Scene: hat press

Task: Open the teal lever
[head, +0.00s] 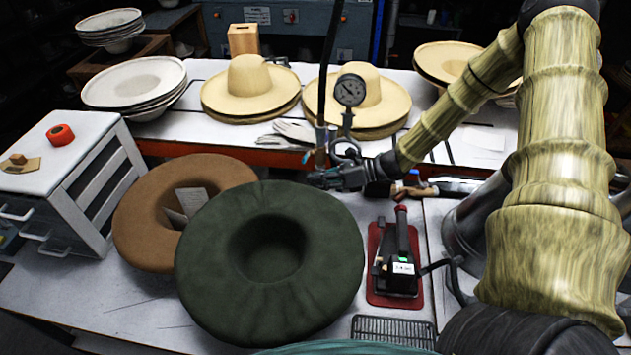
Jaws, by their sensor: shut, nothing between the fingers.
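A pressure gauge (350,90) stands on an upright pipe fitting at the middle of the bench, next to a dark vertical hose (329,75). A small blue-teal piece (307,156) shows beside the lower end of the hose; it looks like the teal lever, but it is too small to be sure. My gripper (315,179) is shut and empty. It points left, just below the fitting and in front of it. I cannot tell whether it touches the fitting or the lever.
A dark green hat (310,290) and a brown hat (140,215) lie in front and left of my gripper. Straw hats (247,80) sit behind. A black tool on a red base (376,290) stands at right. A white drawer unit (85,135) is at left.

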